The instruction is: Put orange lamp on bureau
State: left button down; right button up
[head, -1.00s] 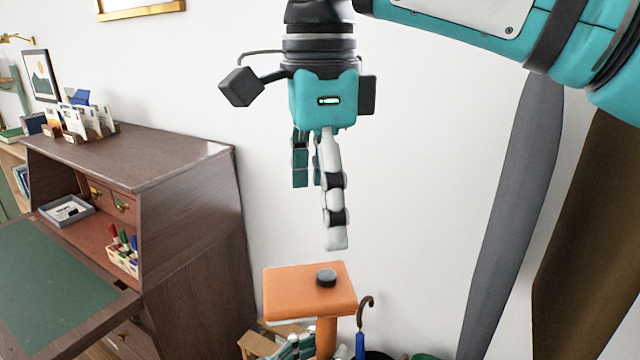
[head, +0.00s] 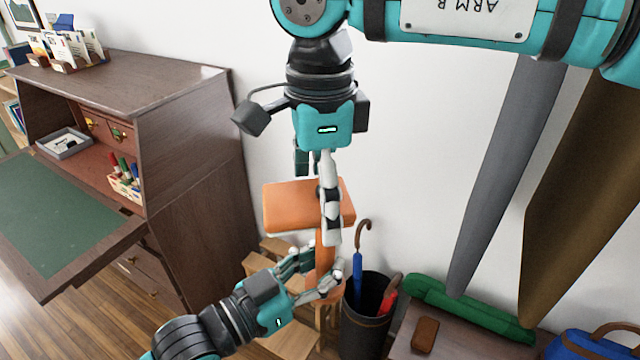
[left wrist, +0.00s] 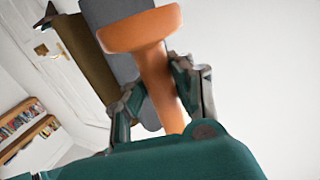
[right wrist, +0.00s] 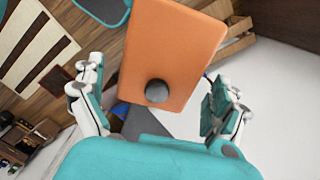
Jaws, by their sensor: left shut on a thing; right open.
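The orange lamp (head: 290,208) has a flat box-like shade over a thick stem, left of centre in the head view. My left gripper (head: 312,272) comes from below and is shut on the stem; in the left wrist view its fingers flank the stem (left wrist: 156,78). My right gripper (head: 318,200) points down at the shade and is open. In the right wrist view the shade (right wrist: 170,45) and its dark round knob (right wrist: 157,91) show between the spread fingers.
On the bureau's top a letter rack (head: 78,48) stands at the left end; the right part is bare. A grey tray (head: 64,143) and a pen box (head: 125,184) are inside. A dark umbrella bin (head: 366,325) stands right of the lamp. Wooden furniture is close below it.

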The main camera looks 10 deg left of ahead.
pick_arm(q)
jog(key=shift+r, duration=0.1)
pick_arm(e)
jog(key=c, duration=1.3)
pick_arm(q)
jog(key=c, duration=1.7)
grip_release()
pick_arm(e)
jog(key=shift+r, duration=0.1)
jog(key=shift+c, duration=0.8)
pick_arm(q)
jog(key=o, duration=0.7)
jog(key=shift+c, duration=0.2)
